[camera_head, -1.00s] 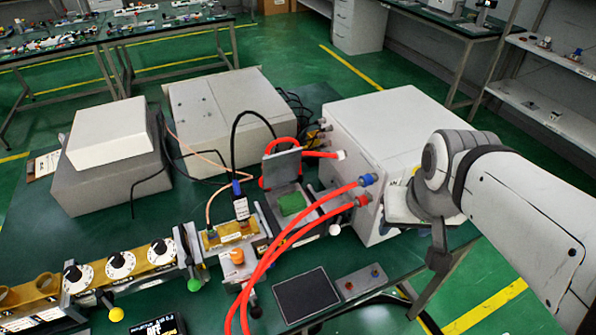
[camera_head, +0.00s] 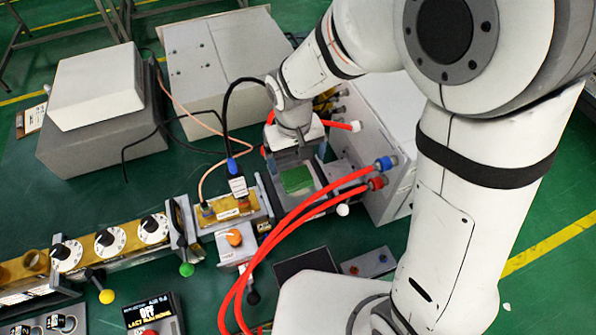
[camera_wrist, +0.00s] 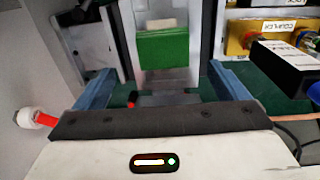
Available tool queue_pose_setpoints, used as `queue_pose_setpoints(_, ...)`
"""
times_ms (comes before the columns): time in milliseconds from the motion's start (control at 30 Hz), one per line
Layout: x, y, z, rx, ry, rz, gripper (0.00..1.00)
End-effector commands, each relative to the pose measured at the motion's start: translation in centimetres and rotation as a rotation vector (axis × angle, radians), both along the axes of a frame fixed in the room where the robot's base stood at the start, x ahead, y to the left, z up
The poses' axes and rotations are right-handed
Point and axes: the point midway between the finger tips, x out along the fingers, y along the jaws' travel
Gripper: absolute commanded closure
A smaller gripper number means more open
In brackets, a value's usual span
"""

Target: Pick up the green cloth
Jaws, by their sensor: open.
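The green cloth (camera_head: 297,180) looks like a small flat green block. It lies in a grey metal holder with a raised plate, beside the red hoses. In the wrist view the green cloth (camera_wrist: 168,48) is straight ahead, between and beyond the two bluish fingers. My gripper (camera_wrist: 158,70) is open and empty, with its fingers spread wider than the cloth. In the head view my gripper (camera_head: 294,140) is just behind the cloth, near the raised plate. It appears apart from the cloth; its fingertips are hard to make out there.
Red hoses (camera_head: 290,235) arc close to the right of the cloth. A white cabinet (camera_head: 375,135) stands to the right. A brass waveguide part (camera_head: 228,212) with a black plug is at the left. A black pad (camera_head: 305,262) lies in front.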

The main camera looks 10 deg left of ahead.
Motion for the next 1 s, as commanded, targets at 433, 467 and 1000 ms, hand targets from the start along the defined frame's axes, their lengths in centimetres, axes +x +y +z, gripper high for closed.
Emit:
queue_pose_setpoints(433, -0.4, 0.5, -5.5, 0.0, 0.0, 0.021, 0.06)
queue_pose_setpoints(467, -0.4, 0.5, -5.7, 0.0, 0.0, 0.022, 0.06)
queue_pose_setpoints(1000, -0.4, 0.5, -6.0, 0.001, -0.002, 0.023, 0.28)
